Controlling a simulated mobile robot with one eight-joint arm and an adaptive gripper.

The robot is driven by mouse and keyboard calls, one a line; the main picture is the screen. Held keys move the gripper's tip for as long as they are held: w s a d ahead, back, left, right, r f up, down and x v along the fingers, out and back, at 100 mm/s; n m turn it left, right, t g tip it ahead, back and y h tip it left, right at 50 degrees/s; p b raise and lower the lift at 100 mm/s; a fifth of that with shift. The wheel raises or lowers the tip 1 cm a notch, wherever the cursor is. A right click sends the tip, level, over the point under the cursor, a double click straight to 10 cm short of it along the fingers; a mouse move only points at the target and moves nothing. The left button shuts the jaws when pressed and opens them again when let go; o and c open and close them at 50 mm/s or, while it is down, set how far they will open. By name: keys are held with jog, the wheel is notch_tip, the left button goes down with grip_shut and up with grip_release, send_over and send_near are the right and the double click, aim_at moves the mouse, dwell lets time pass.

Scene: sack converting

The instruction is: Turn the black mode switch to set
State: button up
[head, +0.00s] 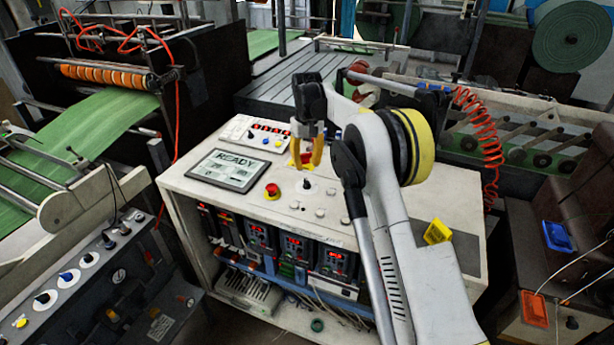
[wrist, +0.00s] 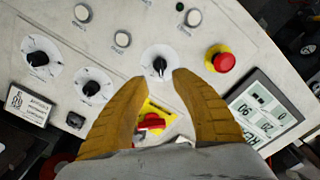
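A black switch (wrist: 160,65) on a round white dial sits on the pale control panel, between and just beyond my fingertips in the wrist view. Its handle stands about upright in that picture; the dial's lettering is too small to read. In the head view the black switch (head: 306,184) is just below the fingertips. I cannot read a label that names it as the mode switch. My gripper (wrist: 160,78) has two orange fingers, spread apart with nothing between them. It also shows in the head view (head: 307,163), pointing down over the panel and apparently not touching the switch.
A red emergency button (wrist: 222,60) stands close beside the switch. A red switch on a yellow plate (wrist: 152,123) is between the finger bases. Two more black dial switches (wrist: 38,57) (wrist: 91,87) and several white buttons surround it. A screen reading READY (head: 228,170) lies left.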

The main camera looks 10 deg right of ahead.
aim_at(307, 181)
jog(key=shift+r, duration=2.35)
jog(key=s+r+m+t+b, duration=0.15)
jog(key=s+r, duration=0.35)
jog(key=s, duration=0.5)
jog(key=s+r+n+t+b, duration=0.1)
jog(key=s+r+t+b, duration=0.1)
jog(key=s+r, duration=0.55)
jog(key=s+f+t+b, duration=0.1)
jog(key=s+f, duration=0.5)
jog(key=s, duration=0.6)
jog(key=s+f+m+t+b, duration=0.1)
jog(key=s+f, duration=0.5)
jog(key=s, duration=0.6)
jog(key=shift+s+f+t+b, duration=0.2)
jog(key=shift+f+t+b, duration=0.15)
jog(key=shift+t+b, duration=0.4)
